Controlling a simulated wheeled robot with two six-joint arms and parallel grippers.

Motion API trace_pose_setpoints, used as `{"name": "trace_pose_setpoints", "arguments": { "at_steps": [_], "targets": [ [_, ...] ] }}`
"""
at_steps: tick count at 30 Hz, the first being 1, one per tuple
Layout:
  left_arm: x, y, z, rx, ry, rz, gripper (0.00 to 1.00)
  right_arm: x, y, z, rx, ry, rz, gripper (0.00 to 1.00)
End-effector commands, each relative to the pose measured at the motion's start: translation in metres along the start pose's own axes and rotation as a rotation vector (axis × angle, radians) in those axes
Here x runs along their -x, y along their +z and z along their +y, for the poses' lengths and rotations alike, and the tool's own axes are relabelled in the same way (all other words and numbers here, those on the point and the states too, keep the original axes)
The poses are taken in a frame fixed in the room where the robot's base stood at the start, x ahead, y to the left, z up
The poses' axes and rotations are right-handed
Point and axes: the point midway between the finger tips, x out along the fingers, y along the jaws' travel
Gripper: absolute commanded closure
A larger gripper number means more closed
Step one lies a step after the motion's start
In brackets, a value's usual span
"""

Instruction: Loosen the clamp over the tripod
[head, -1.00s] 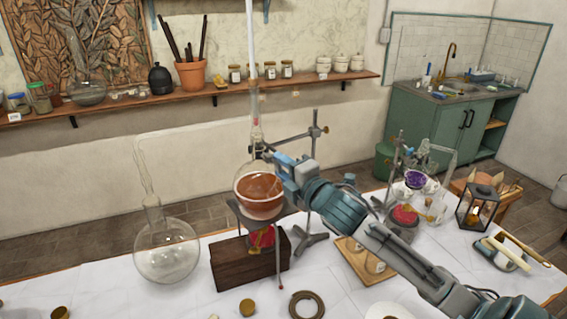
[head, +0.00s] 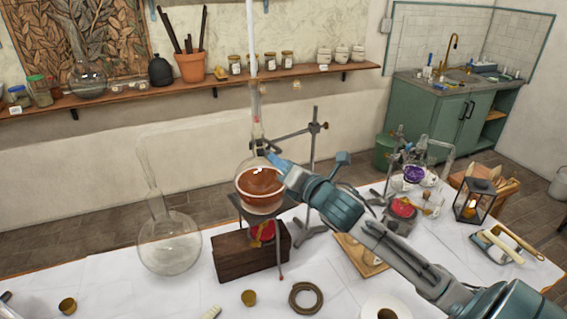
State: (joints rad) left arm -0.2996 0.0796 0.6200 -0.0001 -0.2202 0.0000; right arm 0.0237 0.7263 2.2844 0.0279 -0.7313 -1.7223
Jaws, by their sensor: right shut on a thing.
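A round-bottomed flask (head: 260,186) with brown liquid sits over the tripod (head: 278,240), its narrow neck rising into a tall glass tube (head: 252,60). A metal stand (head: 314,150) behind it carries the clamp (head: 290,136), whose arm reaches left to the flask's neck. My right gripper (head: 267,157) comes in from the lower right. Its blue fingertips are at the clamp beside the neck, shut on a part of it that they mostly hide.
A wooden block (head: 235,258) stands at the tripod's foot. A large clear flask (head: 170,245) is at left. A dark ring (head: 306,299) and a brass-coloured cap (head: 249,297) lie in front. More glassware and a lantern (head: 474,200) stand at right.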

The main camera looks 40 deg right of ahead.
Motion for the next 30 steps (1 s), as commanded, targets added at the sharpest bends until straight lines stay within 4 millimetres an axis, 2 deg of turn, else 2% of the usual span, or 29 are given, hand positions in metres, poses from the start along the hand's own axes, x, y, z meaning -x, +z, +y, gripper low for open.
{"name": "trace_pose_setpoints", "arguments": {
  "at_steps": [18, 19, 21, 30],
  "targets": [
    [0.0018, 0.0002, -0.0005, 0.000, 0.000, -0.001, 0.64, -0.0004, 0.0028, 0.0027, 0.043, 0.006, -0.006, 0.90],
    [0.0018, 0.0002, -0.0006, 0.000, 0.000, -0.001, 0.64, -0.0004, 0.0028, 0.0027, 0.042, 0.006, -0.006, 0.61],
    [0.0018, 0.0003, -0.0006, 0.000, 0.000, -0.001, 0.64, -0.0004, 0.0025, 0.0025, 0.042, 0.005, -0.005, 0.48],
    [0.0012, 0.0003, -0.0005, 0.000, 0.000, 0.000, 0.64, 0.0002, 0.0010, 0.0010, 0.040, 0.002, -0.002, 0.45]
  ]
}}
